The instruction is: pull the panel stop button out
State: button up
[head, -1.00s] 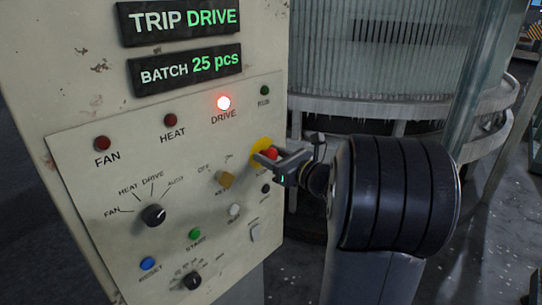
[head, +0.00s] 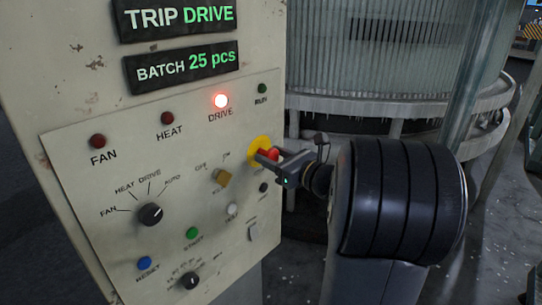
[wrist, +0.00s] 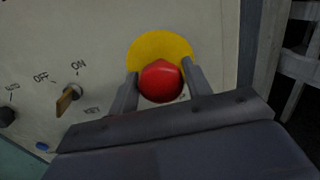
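The red stop button (head: 272,154) stands out from its yellow disc (head: 257,150) on the right side of the cream panel (head: 70,185). My gripper (head: 266,157) reaches it from the right, with its fingers around the red head. In the wrist view the red button (wrist: 161,81) sits between my two fingers (wrist: 160,84), one close against each side, in front of the yellow disc (wrist: 158,46). The gripper looks shut on the button. The button's stem is hidden behind its head.
A brass key switch (head: 222,178) and a white button (head: 232,209) are left of and below the gripper. The DRIVE lamp (head: 220,101) glows red above. The signs (head: 180,66) read TRIP DRIVE and BATCH 25 pcs. A round glass-tube machine (head: 390,70) stands behind.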

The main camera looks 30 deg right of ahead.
jog(key=shift+o, duration=0.6)
jog(key=shift+s+r, duration=0.1)
jog(key=shift+s, duration=0.05)
jog(key=shift+o, duration=1)
jog(key=b+v, duration=0.2)
jog(key=v, duration=0.8)
jog(key=shift+s, duration=0.35)
jog(key=shift+w+d, duration=0.1)
jog(key=shift+w, duration=0.05)
jog(key=p+x, duration=0.2)
jog(key=x, duration=1)
jog(key=shift+w, duration=0.1)
